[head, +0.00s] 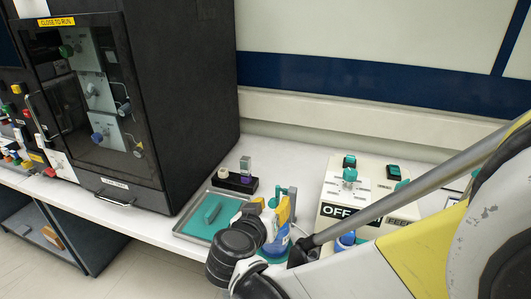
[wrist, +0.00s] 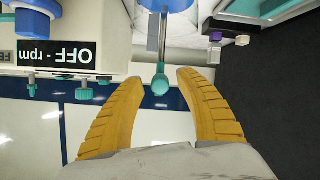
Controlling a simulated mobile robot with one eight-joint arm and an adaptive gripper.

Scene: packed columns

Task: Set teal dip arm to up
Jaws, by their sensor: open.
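The teal dip arm shows in the wrist view as a rod ending in a round teal knob (wrist: 160,84). In the head view its teal upright (head: 293,200) stands just behind my gripper, and its lower part is largely hidden. My gripper (wrist: 160,77) is open, its yellow fingers on either side of the knob in the picture. I see light between the knob and each finger; I cannot tell the depth exactly. In the head view a yellow finger (head: 283,211) shows beside the teal upright.
A white box labelled OFF (head: 335,211), with teal knobs, stands close on the right. A metal tray (head: 186,222) with a teal mat and a black rack (head: 237,184) of vials are left. A tall black cabinet (head: 185,100) stands further left. The wall is behind.

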